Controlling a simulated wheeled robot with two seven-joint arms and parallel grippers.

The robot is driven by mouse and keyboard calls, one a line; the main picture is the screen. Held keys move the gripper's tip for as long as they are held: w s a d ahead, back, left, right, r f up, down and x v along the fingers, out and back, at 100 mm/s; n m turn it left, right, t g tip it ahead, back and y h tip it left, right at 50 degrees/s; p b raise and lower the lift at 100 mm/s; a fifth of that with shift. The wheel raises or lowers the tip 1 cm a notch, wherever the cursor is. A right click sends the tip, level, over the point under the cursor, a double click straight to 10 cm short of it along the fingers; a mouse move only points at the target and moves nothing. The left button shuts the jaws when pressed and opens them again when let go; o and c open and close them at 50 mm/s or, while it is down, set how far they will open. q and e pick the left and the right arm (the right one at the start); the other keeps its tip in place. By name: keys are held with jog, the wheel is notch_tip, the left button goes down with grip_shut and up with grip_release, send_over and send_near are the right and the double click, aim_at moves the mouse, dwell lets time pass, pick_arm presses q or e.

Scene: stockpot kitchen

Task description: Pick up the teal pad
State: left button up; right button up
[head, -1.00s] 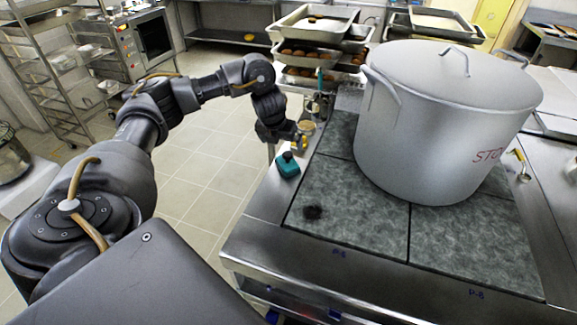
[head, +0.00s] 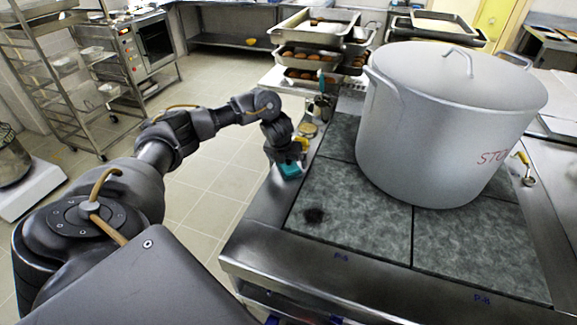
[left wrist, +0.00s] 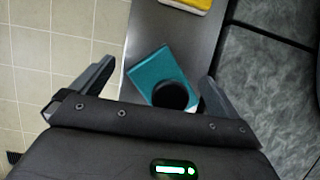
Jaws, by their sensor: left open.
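The teal pad (head: 290,170) lies on the steel edge strip at the left side of the cooktop. In the left wrist view the teal pad (left wrist: 153,70) is a flat rectangle with a round black knob (left wrist: 171,95) on it. My left gripper (head: 289,157) is above the pad and hides part of it in the head view. In the left wrist view my left gripper (left wrist: 155,78) is open, with one finger on each side of the pad and the knob between them. It is not closed on anything. My right gripper is not in view.
A large lidded stockpot (head: 440,125) stands on the grey cooktop plates (head: 365,225) to the right. A yellow item (left wrist: 187,3) lies beyond the pad on the strip. Trays of buns (head: 305,60) are stacked behind. Open floor (head: 205,170) lies left of the strip.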

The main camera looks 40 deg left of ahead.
pick_arm(q)
jog(key=c, duration=1.5)
jog(key=shift+r, duration=0.1)
jog(key=shift+c, duration=0.3)
jog(key=shift+r+b, duration=0.3)
jog(key=shift+r, duration=0.25)
jog(key=shift+w+r+b, duration=0.1)
jog(key=shift+r+b, duration=0.25)
jog(key=shift+r, duration=0.4)
jog(key=s+a+r+p, duration=0.1)
jog(key=s+r, duration=0.2)
jog(key=s, duration=0.1)
jog(key=s+a+r+p, duration=0.1)
jog(key=s+r, duration=0.3)
jog(key=s, duration=0.1)
jog(key=s+a+r+p, duration=0.1)
jog(key=s+r, duration=0.2)
jog(key=s, duration=0.2)
jog(key=shift+a+r+p, duration=0.15)
jog(key=shift+p, duration=0.25)
jog(key=shift+w, duration=0.1)
